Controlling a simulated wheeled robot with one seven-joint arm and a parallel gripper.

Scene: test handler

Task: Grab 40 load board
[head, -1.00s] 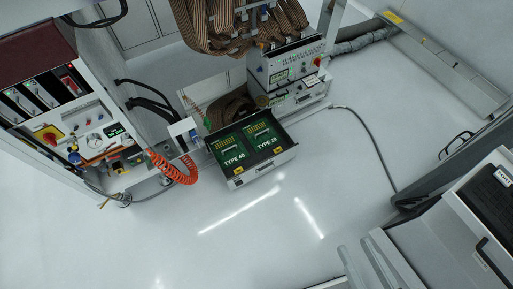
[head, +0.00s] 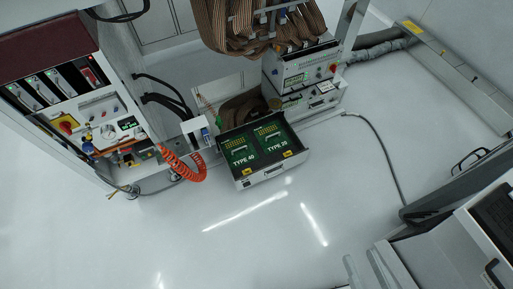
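The load board marked TYPE 40 (head: 240,152) is a green board with yellow parts. It lies in the left half of an open drawer (head: 262,174) low at the middle of the head view. A second green board marked TYPE 20 (head: 273,137) lies beside it in the right half. Both boards show their labels facing up. My gripper is not in view.
A cabinet with test instruments (head: 304,75) stands behind the drawer. A panel with switches (head: 75,115) and a coiled orange hose (head: 185,168) are at left. A grey cable (head: 380,150) runs along the floor at right. The white floor (head: 240,245) before the drawer is clear.

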